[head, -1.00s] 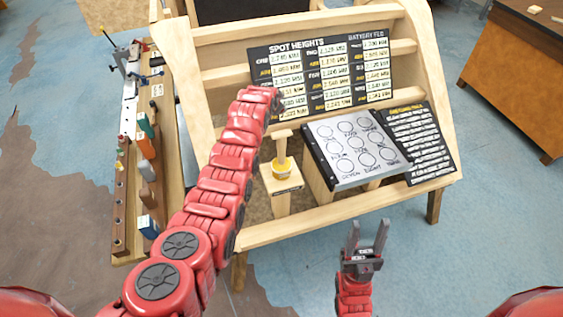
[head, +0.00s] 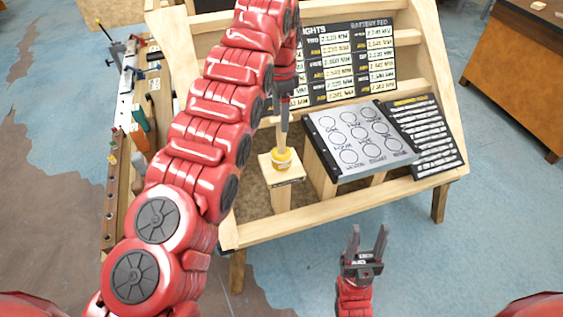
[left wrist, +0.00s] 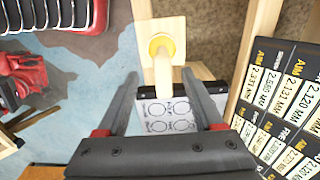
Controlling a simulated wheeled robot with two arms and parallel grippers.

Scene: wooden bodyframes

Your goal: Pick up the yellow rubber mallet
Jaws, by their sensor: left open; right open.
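The yellow rubber mallet (head: 281,160) sits on a small wooden stand (head: 284,196) at the front of the wooden frame. In the left wrist view, the yellow part of the mallet (left wrist: 164,43) lies beyond my open left fingers, and a pale handle-like piece extends toward the gap between them. My left gripper (head: 284,122) is open and points down just above the mallet in the head view, hiding its upper part. The left wrist view shows its two fingers (left wrist: 160,72) apart. My right gripper (head: 367,235) is open and empty in front of the frame.
A sheet of drawn circles (head: 360,140) and a dark printed card (head: 425,135) lie right of the mallet. The spot heights board (head: 350,62) stands behind. A tool-filled side rack (head: 125,150) is at the left.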

